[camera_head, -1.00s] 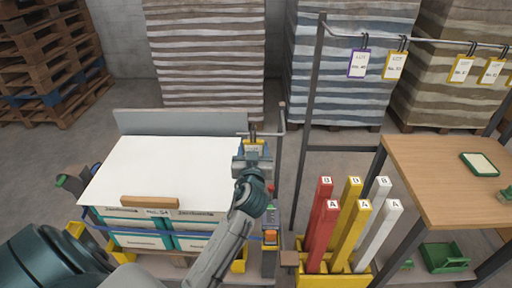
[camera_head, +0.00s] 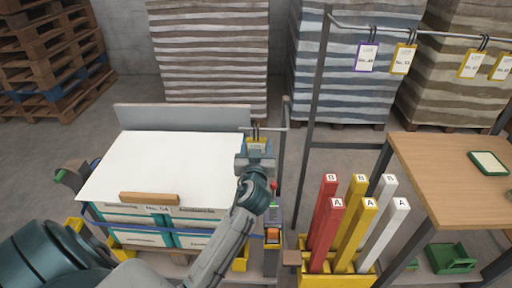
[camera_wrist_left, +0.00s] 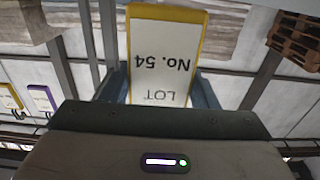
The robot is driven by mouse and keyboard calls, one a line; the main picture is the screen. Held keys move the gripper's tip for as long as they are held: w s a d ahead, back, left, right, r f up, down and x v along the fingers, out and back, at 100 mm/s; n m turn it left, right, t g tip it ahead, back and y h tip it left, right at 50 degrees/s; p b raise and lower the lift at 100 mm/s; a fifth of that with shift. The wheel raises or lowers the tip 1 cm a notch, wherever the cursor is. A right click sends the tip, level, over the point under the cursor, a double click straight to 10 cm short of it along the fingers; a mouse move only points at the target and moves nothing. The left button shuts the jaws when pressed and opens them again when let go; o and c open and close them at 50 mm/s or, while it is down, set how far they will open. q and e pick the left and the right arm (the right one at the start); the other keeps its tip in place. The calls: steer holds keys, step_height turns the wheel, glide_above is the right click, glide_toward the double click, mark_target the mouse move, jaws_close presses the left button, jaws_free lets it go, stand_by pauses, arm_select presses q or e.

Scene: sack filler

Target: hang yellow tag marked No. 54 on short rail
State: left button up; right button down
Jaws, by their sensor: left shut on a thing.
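The yellow tag marked No. 54 (camera_head: 257,144) is held between the fingers of my left gripper (camera_head: 255,157). In the left wrist view the tag (camera_wrist_left: 163,55) fills the space between the fingers, its print upside down. Its dark hook (camera_head: 255,131) overlaps the short rail (camera_head: 272,129) in the head view, at the right rear corner of the cart. I cannot tell whether the hook is over the rail or only in front of it. My right gripper is not in view.
A purple tag (camera_head: 367,57) and several yellow tags hang from a long rail (camera_head: 430,32) at the back right. A wooden table (camera_head: 440,170) stands at right. Red, yellow and white bars stand in a yellow bin (camera_head: 335,280). A white sheet (camera_head: 165,165) covers the cart's load.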

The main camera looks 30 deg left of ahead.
arm_select(q)
steer(key=o, duration=1.1)
steer(key=shift+b+v, duration=1.55)
steer(key=shift+v, duration=3.85)
steer(key=s+f+m+g+h, duration=0.2)
steer(key=s+f+g+h, duration=0.25)
steer(key=s+f, duration=0.55)
steer(key=s+d+f+m+g+h, duration=0.25)
steer(key=s+f+g, duration=0.2)
steer(key=s, duration=0.25)
steer(key=s+d+f+m+g+h, duration=0.1)
steer(key=s+f+m+g, duration=0.2)
steer(key=s+f, duration=0.4)
step_height(320, 180, down, 29)
steer(key=a+g, duration=0.1)
steer(key=a, duration=0.2)
steer(key=shift+n+g, duration=0.45)
steer(key=shift+g, duration=0.15)
steer(key=s+f, duration=1.1)
steer(key=f, duration=0.1)
steer(key=s+a+f, duration=0.1)
steer(key=s+f, duration=0.5)
steer(key=f, duration=0.1)
steer(key=shift+s+a+f, duration=0.1)
steer(key=shift+s+f, duration=0.05)
steer(key=shift+s, duration=0.15)
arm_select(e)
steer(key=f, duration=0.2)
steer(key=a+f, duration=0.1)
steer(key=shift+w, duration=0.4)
